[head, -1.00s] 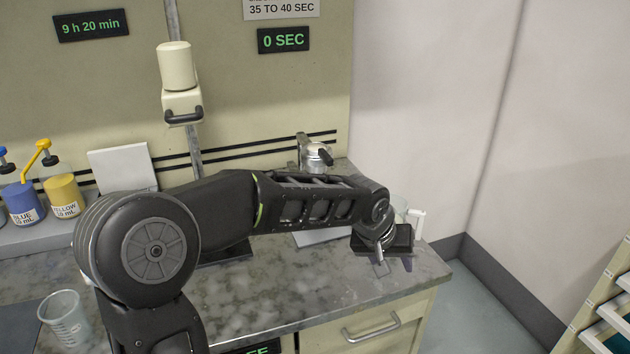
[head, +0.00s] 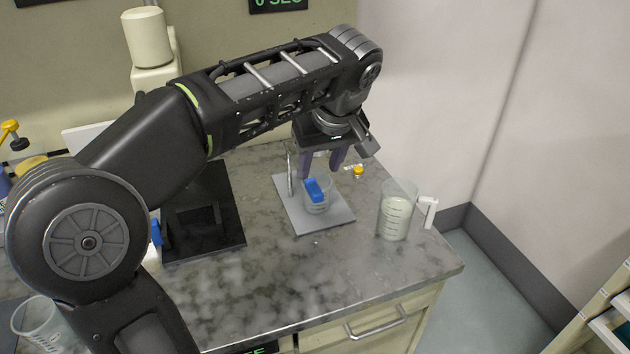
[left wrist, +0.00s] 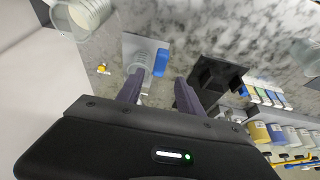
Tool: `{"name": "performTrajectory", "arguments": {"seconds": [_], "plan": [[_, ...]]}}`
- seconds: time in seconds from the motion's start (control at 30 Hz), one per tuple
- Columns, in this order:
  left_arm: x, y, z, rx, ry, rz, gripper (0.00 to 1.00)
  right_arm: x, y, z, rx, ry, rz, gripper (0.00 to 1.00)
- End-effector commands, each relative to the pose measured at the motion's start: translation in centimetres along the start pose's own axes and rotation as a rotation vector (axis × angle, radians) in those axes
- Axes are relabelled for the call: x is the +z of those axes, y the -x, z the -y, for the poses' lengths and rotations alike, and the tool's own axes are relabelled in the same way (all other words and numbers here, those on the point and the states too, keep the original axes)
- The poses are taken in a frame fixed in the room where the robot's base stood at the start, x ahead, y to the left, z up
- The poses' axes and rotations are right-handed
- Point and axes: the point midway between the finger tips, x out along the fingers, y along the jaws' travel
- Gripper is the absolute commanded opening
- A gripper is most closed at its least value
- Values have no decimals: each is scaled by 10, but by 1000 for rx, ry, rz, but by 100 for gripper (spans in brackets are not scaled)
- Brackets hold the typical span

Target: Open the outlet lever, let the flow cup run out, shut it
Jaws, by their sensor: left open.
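My left gripper (head: 320,173) is open, fingers pointing down, just above and behind a clear beaker (head: 321,205) on the grey stand plate (head: 335,220). A blue tab (head: 315,189) shows at the beaker's left side in the head view. In the left wrist view, the beaker (left wrist: 141,60) and blue tab (left wrist: 160,63) lie just beyond the finger tips, with nothing between the fingers (left wrist: 159,90). The metal flow cup is hidden behind my arm and gripper. I cannot tell whether the blue tab is the outlet lever. My right gripper is not in view.
A jug of pale liquid (head: 397,212) with a white handle stands right of the plate. A small yellow-orange item (head: 358,171) is behind it. A black stand (head: 190,245) is to the left. The front counter (head: 300,275) is clear.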

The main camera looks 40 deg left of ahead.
Motion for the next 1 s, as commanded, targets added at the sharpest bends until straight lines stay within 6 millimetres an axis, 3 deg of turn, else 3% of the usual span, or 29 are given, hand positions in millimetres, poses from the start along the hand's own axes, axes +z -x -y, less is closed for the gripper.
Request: {"name": "performTrajectory", "arguments": {"seconds": [0.5,0.83,1.0], "plan": [[0,-68,0,-1,-1,2,44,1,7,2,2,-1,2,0],[0,-73,0,1,-1,1,44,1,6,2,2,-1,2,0],[0,-73,0,1,-1,1,31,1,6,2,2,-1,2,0]]}}
